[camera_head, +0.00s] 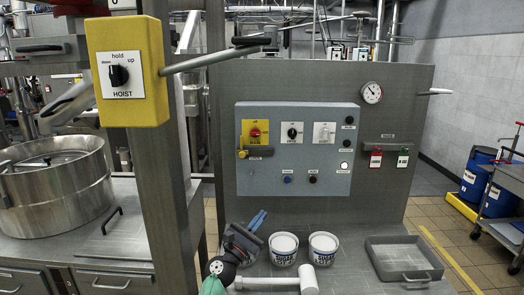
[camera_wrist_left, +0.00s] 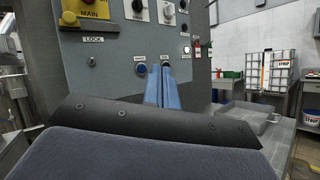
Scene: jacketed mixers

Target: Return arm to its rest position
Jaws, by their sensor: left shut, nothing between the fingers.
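My left gripper (camera_head: 262,216) shows at the bottom middle of the head view, above the steel bench and in front of the grey control panel (camera_head: 270,190). Its blue fingers are together and hold nothing. In the left wrist view the blue fingers (camera_wrist_left: 167,72) are also closed, with their tips just below the blue and black push buttons in the picture. I cannot tell whether they touch the panel. The dark gripper body hides the lower part of that view. My right gripper is in neither view.
Two white tubs (camera_head: 283,251) (camera_head: 324,249) stand right of the gripper. A pale T-shaped piece (camera_head: 308,279) is in front of them. A grey tray (camera_head: 380,262) sits at the right. A steel post with a yellow hoist box (camera_head: 145,70) stands left, near a round vessel (camera_head: 60,190).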

